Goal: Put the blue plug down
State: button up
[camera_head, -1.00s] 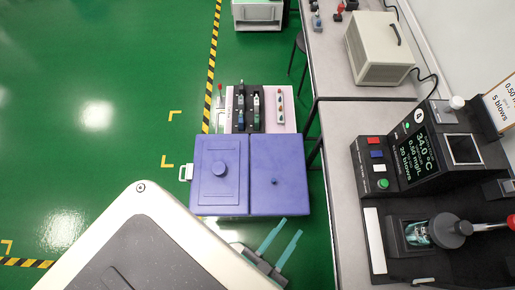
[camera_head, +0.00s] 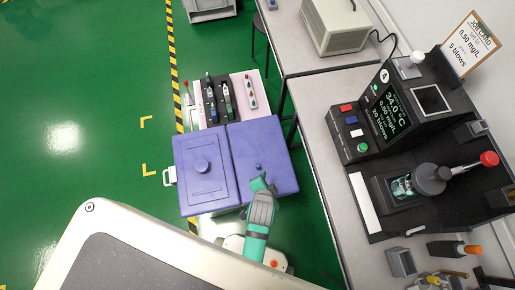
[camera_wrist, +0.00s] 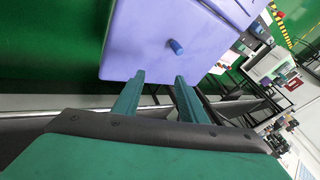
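The small blue plug (camera_head: 258,167) stands on the right half of the purple-blue box (camera_head: 277,142). In the wrist view the plug (camera_wrist: 176,46) stands up from the flat lid, ahead of my fingers and clear of them. My gripper (camera_head: 261,181) is over the front part of that right half, just below the plug in the head view. In the wrist view its two teal fingers (camera_wrist: 159,77) are apart with nothing between them. The plug's foot is too small to make out.
A pink tray (camera_head: 240,90) with small devices lies behind the box. At right a grey bench (camera_head: 325,160) carries a black tester (camera_head: 385,110) and a beige case (camera_head: 335,28). Green floor is free at left.

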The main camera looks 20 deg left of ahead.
aim_at(258, 165)
jog(key=w+a+r+m+g+h, duration=0.1)
jog(key=w+a+r+m+g, duration=0.1)
jog(key=w+a+m+g, duration=0.5)
jog(key=shift+n, duration=0.4)
jog(key=f, duration=0.7)
jog(key=w+f, duration=0.1)
jog(key=f, duration=0.3)
jog(key=shift+d, duration=0.2)
jog(key=shift+c, duration=0.3)
grip_shut()
